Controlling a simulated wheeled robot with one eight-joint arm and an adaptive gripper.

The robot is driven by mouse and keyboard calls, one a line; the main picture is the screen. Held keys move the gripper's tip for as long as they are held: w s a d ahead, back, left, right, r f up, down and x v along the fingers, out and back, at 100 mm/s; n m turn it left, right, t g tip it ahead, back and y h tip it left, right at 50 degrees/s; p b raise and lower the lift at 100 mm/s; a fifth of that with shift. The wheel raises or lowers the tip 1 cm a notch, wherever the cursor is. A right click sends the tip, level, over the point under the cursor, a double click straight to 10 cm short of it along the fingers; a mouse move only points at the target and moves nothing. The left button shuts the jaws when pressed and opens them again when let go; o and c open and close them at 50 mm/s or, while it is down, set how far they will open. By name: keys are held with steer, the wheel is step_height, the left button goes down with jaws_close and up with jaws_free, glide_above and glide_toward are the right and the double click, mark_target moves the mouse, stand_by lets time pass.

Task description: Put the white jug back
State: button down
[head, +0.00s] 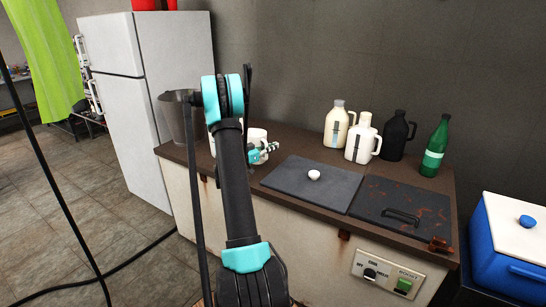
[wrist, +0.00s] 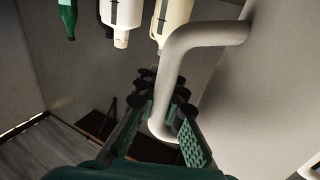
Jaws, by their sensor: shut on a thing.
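A white jug (head: 257,134) is largely hidden behind my arm at the left end of the counter. In the wrist view its thick white handle (wrist: 187,45) curves down between my fingers, with its pale body (wrist: 255,110) at the right. My gripper (head: 264,152) is shut on this handle; the fingers also show in the wrist view (wrist: 168,108). I cannot tell whether the jug touches the counter. At the back right stand a cream jug (head: 338,125), another white jug (head: 360,143) and a black jug (head: 396,136), all upright.
A green bottle (head: 435,148) stands right of the black jug. The counter (head: 283,147) has a dark lid with a white knob (head: 314,175) and a stained lid with a handle (head: 402,216). A grey pail (head: 178,116) is at left, by the fridge (head: 130,100). A blue cooler (head: 505,245) is at right.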

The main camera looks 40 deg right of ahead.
steer(key=shift+f, duration=2.3)
steer(key=c, duration=1.6)
jaws_free()
steer(key=shift+f, duration=0.1)
steer(key=a, duration=1.2)
steer(key=s+a+n+t+y, duration=0.1)
steer(key=s+a+n+y, duration=0.5)
steer(key=s+a, duration=0.3)
steer(key=s+a+f+n+t+y, duration=0.1)
steer(key=s+a+n+y, duration=0.5)
steer(key=s+a, duration=0.4)
steer(key=s+a+n+t+y, duration=0.2)
steer(key=s+a+n+y, duration=0.4)
steer(key=a, duration=0.9)
steer(key=shift+s+a+f, duration=0.1)
steer(key=shift+s+a, duration=0.1)
steer(key=shift+s, duration=0.75)
steer(key=shift+s+a+f, duration=0.1)
steer(key=shift+s+a, duration=0.1)
steer(key=shift+s, duration=0.7)
